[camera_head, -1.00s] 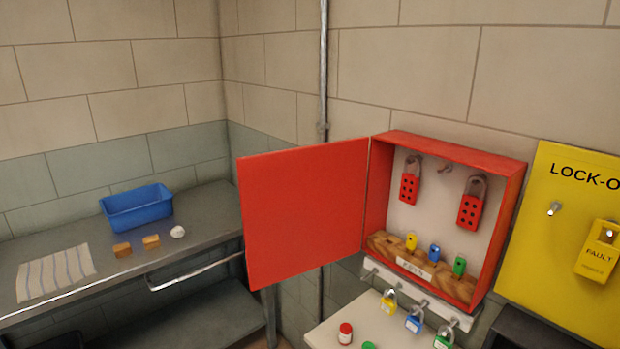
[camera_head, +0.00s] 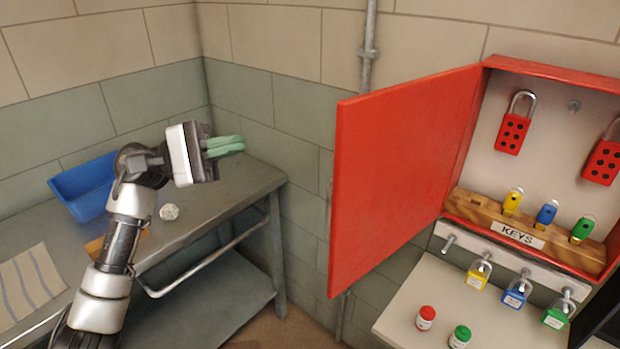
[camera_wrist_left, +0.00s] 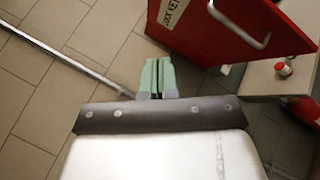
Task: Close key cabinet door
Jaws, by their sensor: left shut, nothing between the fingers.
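The red key cabinet stands on the wall at the right, and its red door (camera_head: 400,165) is swung wide open to the left. Inside the cabinet (camera_head: 570,125) hang red lockout hasps, above a wooden rack marked KEYS (camera_head: 522,235) with yellow, blue and green key tags. My left gripper (camera_head: 240,146) is shut and empty, to the left of the door and apart from it. In the left wrist view the gripper (camera_wrist_left: 157,78) points toward the door (camera_wrist_left: 235,30), which shows a metal handle (camera_wrist_left: 240,28) and part of a label. My right gripper is not in view.
A steel bench (camera_head: 235,190) at the left holds a blue bin (camera_head: 85,187), a striped cloth (camera_head: 30,285) and a pale lump (camera_head: 169,212). Below the cabinet, padlocks (camera_head: 478,272) hang from a rail above a pale ledge (camera_head: 400,312) with red and green jars.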

